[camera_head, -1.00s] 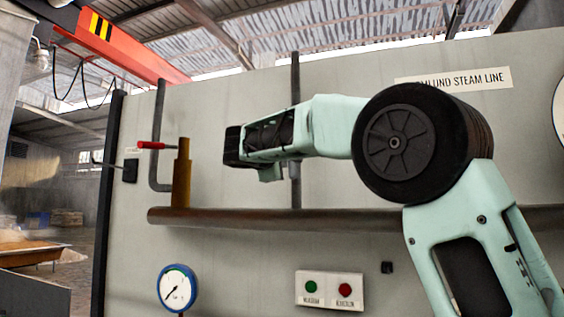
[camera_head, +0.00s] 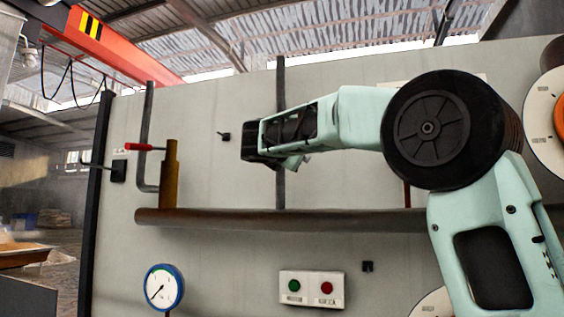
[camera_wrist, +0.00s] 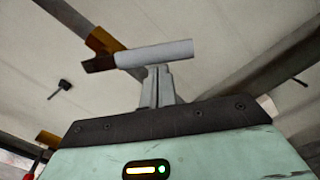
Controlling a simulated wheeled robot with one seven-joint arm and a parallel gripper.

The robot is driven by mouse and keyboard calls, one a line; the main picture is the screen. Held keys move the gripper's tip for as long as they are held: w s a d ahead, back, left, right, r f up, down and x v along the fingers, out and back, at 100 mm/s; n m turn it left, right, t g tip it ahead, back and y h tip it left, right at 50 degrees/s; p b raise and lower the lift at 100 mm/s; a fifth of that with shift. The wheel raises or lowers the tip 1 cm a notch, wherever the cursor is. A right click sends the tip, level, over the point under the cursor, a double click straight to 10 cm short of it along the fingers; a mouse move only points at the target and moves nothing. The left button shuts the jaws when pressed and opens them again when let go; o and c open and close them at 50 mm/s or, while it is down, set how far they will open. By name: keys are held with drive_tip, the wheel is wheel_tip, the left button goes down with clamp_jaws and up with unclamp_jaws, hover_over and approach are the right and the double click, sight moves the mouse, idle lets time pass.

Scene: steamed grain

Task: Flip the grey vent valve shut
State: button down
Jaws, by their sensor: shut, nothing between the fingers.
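The grey lever (camera_wrist: 160,54) of the vent valve lies nearly level across the wrist view, with a dark end at its left. Its brass-coloured body (camera_wrist: 104,41) sits on a dark pipe behind that end. My gripper (camera_wrist: 157,72) is shut and empty, its two fingers together just below the middle of the lever. I cannot tell whether the fingertips touch it. In the head view my arm hides the grey lever, and the fingers are not clear there.
A red-handled valve (camera_head: 145,147) stands at left on the long brown pipe (camera_head: 230,219). A pressure gauge (camera_head: 164,288) and a box with green and red buttons (camera_head: 311,289) sit below. A small black knob (camera_head: 223,136) sticks out of the panel left of my arm.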

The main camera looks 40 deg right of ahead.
drive_tip(key=shift+s+d+r+n+p, duration=0.3)
drive_tip(key=shift+s+r+n+p, duration=0.05)
drive_tip(key=shift+r+n, duration=0.4)
drive_tip(key=shift+s+d+r+n+p, duration=0.4)
drive_tip(key=shift+r+n, duration=0.25)
drive_tip(key=shift+r, duration=0.1)
drive_tip(key=shift+s+d+r+n+p, duration=0.25)
drive_tip(key=shift+s+r+n+p, duration=0.1)
drive_tip(key=shift+r+n, duration=0.4)
